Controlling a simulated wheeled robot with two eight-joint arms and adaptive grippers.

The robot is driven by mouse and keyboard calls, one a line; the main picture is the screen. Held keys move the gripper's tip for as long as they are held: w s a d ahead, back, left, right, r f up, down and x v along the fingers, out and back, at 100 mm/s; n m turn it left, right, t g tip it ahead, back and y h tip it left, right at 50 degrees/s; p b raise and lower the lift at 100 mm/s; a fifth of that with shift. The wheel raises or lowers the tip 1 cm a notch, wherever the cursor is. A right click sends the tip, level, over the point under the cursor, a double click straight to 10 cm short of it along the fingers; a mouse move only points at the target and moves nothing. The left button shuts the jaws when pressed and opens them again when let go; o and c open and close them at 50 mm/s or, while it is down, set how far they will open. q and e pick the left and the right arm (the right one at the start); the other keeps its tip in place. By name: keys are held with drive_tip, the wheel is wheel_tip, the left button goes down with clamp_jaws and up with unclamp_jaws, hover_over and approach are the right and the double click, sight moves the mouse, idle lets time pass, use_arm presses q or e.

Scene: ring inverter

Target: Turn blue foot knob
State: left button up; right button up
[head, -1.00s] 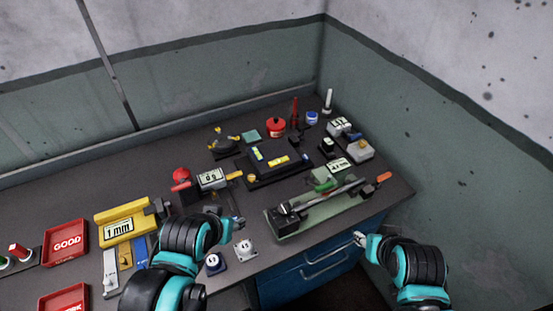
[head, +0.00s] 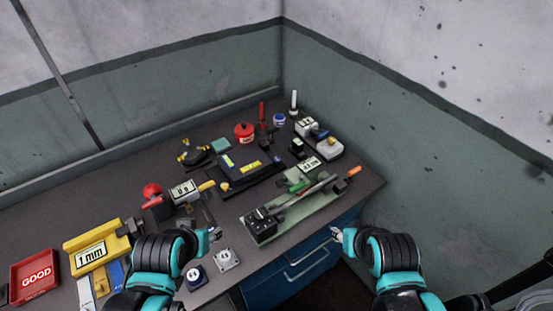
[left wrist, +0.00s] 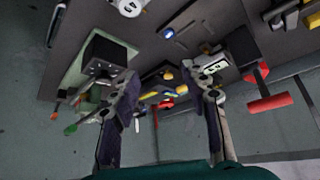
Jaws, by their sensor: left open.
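A small blue knob (left wrist: 168,33) with a bright face shows in the left wrist view, on the dark table between the green fixture and the gauge block. I cannot pick it out surely in the head view. My left gripper (head: 213,235) is over the table's front part, left of the green fixture. In the left wrist view its two fingers (left wrist: 160,75) stand wide apart with nothing between them, and the knob lies beyond the fingertips. My right gripper (head: 336,234) is in front of the table's edge, apart from everything; its jaws are too small to judge.
A green fixture (head: 311,205) with a black block stands right of my left gripper. A white socket-like piece (head: 228,259) and a dark blue one (head: 195,277) are close by. Behind is a black plate with vials (head: 243,176). A yellow 1 mm block (head: 92,244) and red GOOD tray (head: 35,277) are left.

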use_arm(q)
drive_tip(key=w+d+r+m+g+p, duration=0.1)
drive_tip(key=w+d+r+m, duration=0.1)
drive_tip(key=w+r, duration=0.4)
drive_tip(key=m+g+h+p, duration=0.4)
drive_tip(key=m+g, duration=0.1)
drive_tip(key=m, duration=0.7)
hover_over(278, 159)
drive_tip(key=s+a, duration=0.1)
drive_tip(key=a, duration=0.3)
wheel_tip(278, 159, down, 11)
drive_tip(key=shift+s+d+r, duration=0.1)
drive_tip(key=shift+s+r, duration=0.05)
drive_tip(key=b+x, duration=0.2)
drive_tip(key=x, duration=0.6)
drive_tip(key=shift+d, duration=0.2)
use_arm(e)
drive_tip(key=r, duration=0.1)
drive_tip(key=w+r, duration=0.1)
drive_tip(key=r, duration=0.1)
drive_tip(key=shift+w+d, duration=0.25)
drive_tip(key=shift+d, duration=0.1)
use_arm(q)
drive_tip(key=shift+c, duration=0.3)
clamp_jaws()
